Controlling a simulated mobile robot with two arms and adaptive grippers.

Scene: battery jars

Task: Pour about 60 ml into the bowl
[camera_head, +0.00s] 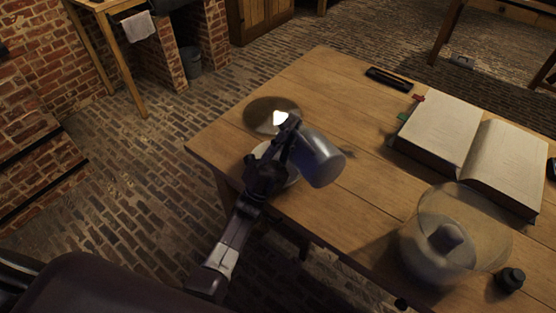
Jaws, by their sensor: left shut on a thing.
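My left gripper (290,138) is shut on a translucent grey-blue cup (321,160) near the left corner of the wooden table. The cup is tilted, and its wide end points to the lower right. A pale bowl (292,179) is below and behind the gripper and cup, which hide much of it. I cannot tell the liquid level in either, and no stream is visible. My right gripper is not in view.
A round dark shiny plate (258,112) lies behind the gripper on the wooden table (330,85). An open book (440,132), a dark case (389,79), a large clear jar (413,246) with a block inside, and a small black bottle (509,281) are to the right.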

